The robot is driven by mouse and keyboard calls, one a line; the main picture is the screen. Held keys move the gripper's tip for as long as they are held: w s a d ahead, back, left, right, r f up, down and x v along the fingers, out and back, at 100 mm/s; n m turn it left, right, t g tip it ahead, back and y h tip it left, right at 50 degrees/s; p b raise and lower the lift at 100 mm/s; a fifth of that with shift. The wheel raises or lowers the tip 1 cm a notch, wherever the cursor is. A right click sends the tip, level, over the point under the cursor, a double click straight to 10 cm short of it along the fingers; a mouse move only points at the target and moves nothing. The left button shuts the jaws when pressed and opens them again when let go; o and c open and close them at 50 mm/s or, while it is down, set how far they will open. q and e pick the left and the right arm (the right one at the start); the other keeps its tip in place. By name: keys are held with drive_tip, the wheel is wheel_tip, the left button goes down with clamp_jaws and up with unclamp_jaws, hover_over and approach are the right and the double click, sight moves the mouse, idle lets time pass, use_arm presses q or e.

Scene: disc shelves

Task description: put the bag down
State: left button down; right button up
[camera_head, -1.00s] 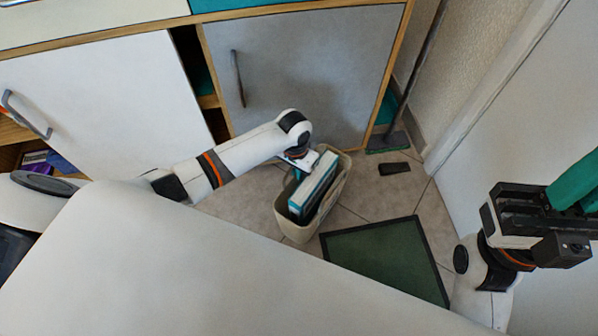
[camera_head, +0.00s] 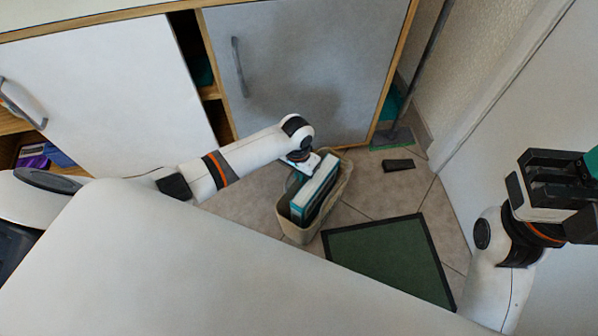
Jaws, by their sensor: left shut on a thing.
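The bag (camera_head: 298,232) is a cream, open-topped, basket-like carrier at the middle of the view, low by the tiled floor. Books or boxes with white and teal sides (camera_head: 318,188) stand in it. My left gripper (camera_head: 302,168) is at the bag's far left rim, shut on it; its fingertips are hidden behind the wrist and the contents. I cannot tell whether the bag's base touches the floor. My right gripper (camera_head: 556,190) is at the right edge, beside the white door, with a green thing at its far end; its fingers are cut off by the frame.
A dark green mat (camera_head: 390,260) lies right of the bag. A grey cabinet door (camera_head: 305,70) stands behind, a white one (camera_head: 100,95) to the left. A broom (camera_head: 392,138) and a small black wedge (camera_head: 398,165) are near the corner. Bare tiles show between.

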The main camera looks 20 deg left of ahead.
use_arm(q)
drive_tip(key=c, duration=1.5)
unclamp_jaws()
drive_tip(key=shift+c, duration=0.2)
